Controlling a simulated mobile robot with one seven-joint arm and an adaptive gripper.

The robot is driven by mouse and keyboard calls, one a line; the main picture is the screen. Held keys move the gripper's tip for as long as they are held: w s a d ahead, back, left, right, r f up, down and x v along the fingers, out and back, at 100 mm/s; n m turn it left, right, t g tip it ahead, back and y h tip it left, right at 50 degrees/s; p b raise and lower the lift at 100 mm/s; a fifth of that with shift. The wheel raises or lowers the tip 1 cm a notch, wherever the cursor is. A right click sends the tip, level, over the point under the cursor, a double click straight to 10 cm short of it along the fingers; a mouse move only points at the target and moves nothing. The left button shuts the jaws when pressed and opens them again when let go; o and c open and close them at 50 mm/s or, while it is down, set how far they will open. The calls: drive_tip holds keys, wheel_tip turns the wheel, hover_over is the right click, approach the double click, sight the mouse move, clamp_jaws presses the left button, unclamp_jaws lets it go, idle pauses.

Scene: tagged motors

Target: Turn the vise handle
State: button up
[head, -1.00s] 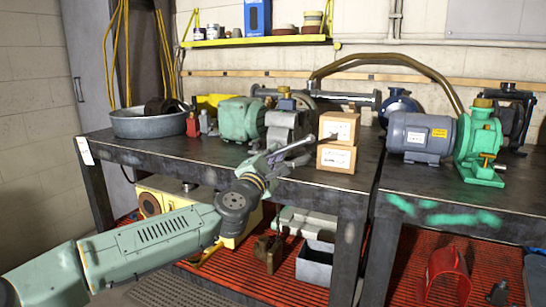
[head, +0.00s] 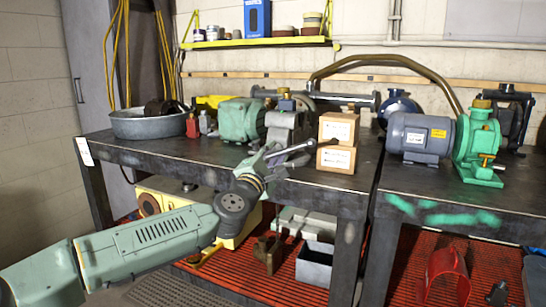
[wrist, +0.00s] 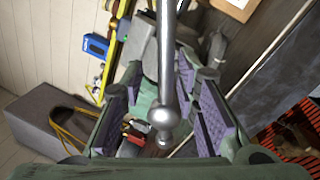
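The grey vise (head: 287,127) stands at the front edge of the left workbench, beside a green pump. Its handle (head: 298,149) is a thin metal rod that slants up to the right, in front of two small boxes. In the wrist view the handle (wrist: 164,60) runs down the middle and ends in a round ball. My gripper (head: 270,160) is at the lower left end of the handle. In the wrist view its purple-padded fingers (wrist: 160,112) stand apart on both sides of the ball end, with visible gaps. The handle's pivot is unclear.
Two stacked cardboard boxes (head: 337,143) stand close to the handle's far end. The green pump (head: 240,120) and a metal basin (head: 149,123) are to the left. A grey motor (head: 421,137) with a green pump is on the right bench. The bench front is mostly clear.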

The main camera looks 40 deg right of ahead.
drive_tip(key=shift+d, duration=0.1)
drive_tip(key=shift+s, duration=0.1)
drive_tip(key=v, duration=1.2)
drive_tip(key=shift+f, duration=0.1)
